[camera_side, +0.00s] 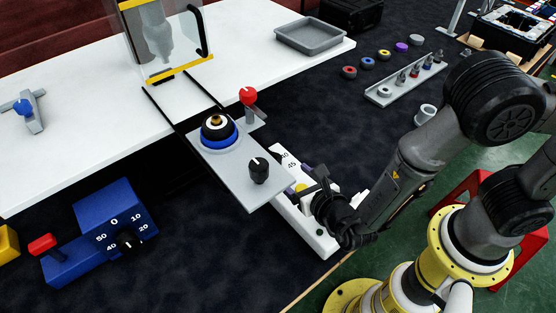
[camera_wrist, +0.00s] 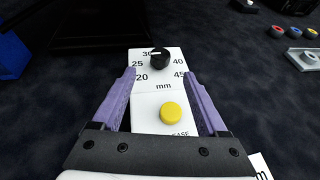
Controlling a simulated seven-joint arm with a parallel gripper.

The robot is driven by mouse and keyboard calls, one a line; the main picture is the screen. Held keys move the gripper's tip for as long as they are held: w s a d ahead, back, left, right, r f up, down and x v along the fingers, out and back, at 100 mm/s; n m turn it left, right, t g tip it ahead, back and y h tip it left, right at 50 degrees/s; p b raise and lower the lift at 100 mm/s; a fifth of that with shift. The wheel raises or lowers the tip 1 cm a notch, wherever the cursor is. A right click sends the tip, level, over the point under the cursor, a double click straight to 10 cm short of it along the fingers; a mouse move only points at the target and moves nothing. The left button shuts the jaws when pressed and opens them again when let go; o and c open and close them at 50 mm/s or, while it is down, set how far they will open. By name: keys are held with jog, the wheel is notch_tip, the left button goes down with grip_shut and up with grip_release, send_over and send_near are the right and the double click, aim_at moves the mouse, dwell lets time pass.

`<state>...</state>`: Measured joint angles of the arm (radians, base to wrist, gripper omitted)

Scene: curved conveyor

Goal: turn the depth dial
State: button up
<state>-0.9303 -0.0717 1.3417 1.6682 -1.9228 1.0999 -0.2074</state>
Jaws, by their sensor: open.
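The depth dial, a small black knob (camera_wrist: 160,60), stands on a white panel (camera_wrist: 150,103) printed with numbers from 20 to 45 and "mm". A round yellow button (camera_wrist: 171,113) sits on the same panel, nearer to me. My gripper (camera_wrist: 159,73) is open, its purple fingers to the left and right of the panel. The fingertips reach almost to the dial and appear apart from it.
A grey plate (camera_side: 215,167) with a black knob (camera_side: 258,170), a blue-ringed part (camera_side: 219,131) and a red-knobbed lever (camera_side: 249,97) overhangs the device. A blue box (camera_side: 103,222) with its own numbered dial stands at left. Small parts and a tray (camera_side: 405,80) lie behind right.

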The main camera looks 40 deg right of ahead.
jog(key=x, duration=0.9)
jog(key=shift+f, duration=0.1)
grip_shut()
jog(key=shift+w+a+m+g+h, duration=0.15)
jog(key=shift+m+g+h, duration=0.15)
jog(key=shift+m+h, duration=0.5)
jog(key=shift+s+a+m+g+h, duration=0.1)
jog(key=shift+m+g+h, duration=0.2)
jog(key=shift+m+h, duration=0.5)
